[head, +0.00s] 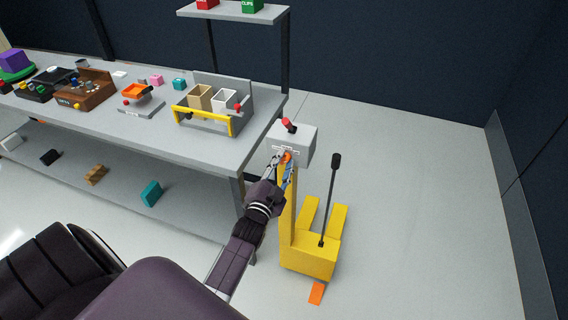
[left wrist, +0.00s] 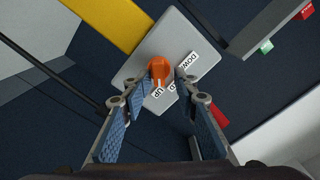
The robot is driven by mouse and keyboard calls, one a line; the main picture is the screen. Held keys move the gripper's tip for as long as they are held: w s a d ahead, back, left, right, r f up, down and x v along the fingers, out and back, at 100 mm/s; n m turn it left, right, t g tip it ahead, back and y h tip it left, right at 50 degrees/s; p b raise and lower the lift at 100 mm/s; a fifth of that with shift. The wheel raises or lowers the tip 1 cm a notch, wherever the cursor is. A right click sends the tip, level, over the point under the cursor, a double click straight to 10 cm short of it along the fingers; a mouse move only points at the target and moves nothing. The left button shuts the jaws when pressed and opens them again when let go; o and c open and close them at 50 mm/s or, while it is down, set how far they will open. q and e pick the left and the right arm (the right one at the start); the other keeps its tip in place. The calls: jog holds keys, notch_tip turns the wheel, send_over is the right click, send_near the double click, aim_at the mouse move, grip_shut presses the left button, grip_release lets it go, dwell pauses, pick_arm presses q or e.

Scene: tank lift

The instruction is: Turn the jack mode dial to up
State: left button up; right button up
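The jack mode dial (left wrist: 158,68) is an orange knob on a pale grey panel (left wrist: 172,42) in the left wrist view. An UP label (left wrist: 157,92) sits just below it and a DOWN label (left wrist: 188,62) to its right; a label between them is partly hidden. I cannot tell exactly where the dial points. My left gripper (left wrist: 168,82) is open, its blue-padded fingertips on either side of the dial's lower part; contact is unclear. In the head view the dial (head: 287,156) is at the tips of my left gripper (head: 283,169). My right gripper is not in view.
The yellow jack (head: 310,252) stands on the floor with a black-knobbed lever (head: 330,200). A cluttered workbench (head: 190,142) is close on the left. Floor at right is clear.

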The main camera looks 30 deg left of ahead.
pick_arm(q)
jog(key=shift+s, duration=0.1)
jog(key=shift+s+d+f, duration=0.1)
jog(key=shift+s, duration=0.2)
jog(key=v, duration=1.1)
jog(key=shift+s, duration=0.1)
